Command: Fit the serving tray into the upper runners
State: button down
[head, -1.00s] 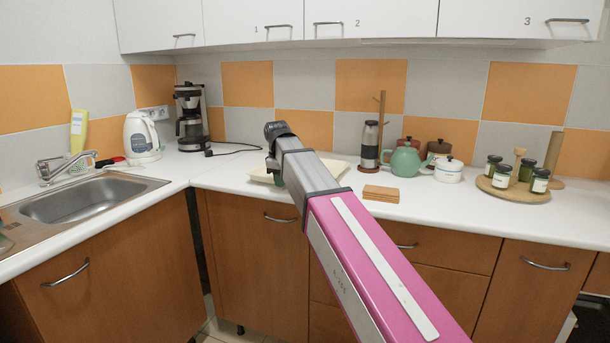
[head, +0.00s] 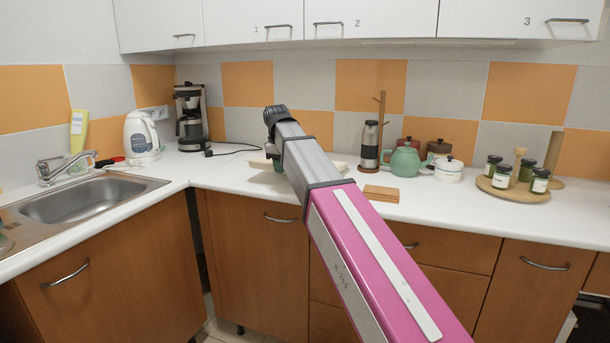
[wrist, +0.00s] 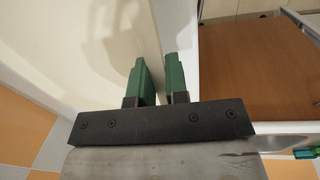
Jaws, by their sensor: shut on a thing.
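The serving tray is a flat cream panel that fills the upper left of the wrist view (wrist: 85,45). In the head view, pale parts of the tray (head: 258,163) show on both sides of my arm, above the back counter. My gripper (wrist: 160,78) has its green fingers shut on the tray's edge. In the head view the fingers are mostly hidden by my arm. I cannot make out the upper runners in either view.
Brown coasters (head: 381,193), a teal teapot (head: 405,162) and a steel grinder (head: 370,145) stand right of the tray. A coffee maker (head: 190,115) and kettle (head: 141,137) stand to the left. White wall cabinets (head: 385,20) hang above. The counter's front strip is fairly clear.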

jog(key=shift+r, duration=2.75)
jog(key=shift+s, duration=0.1)
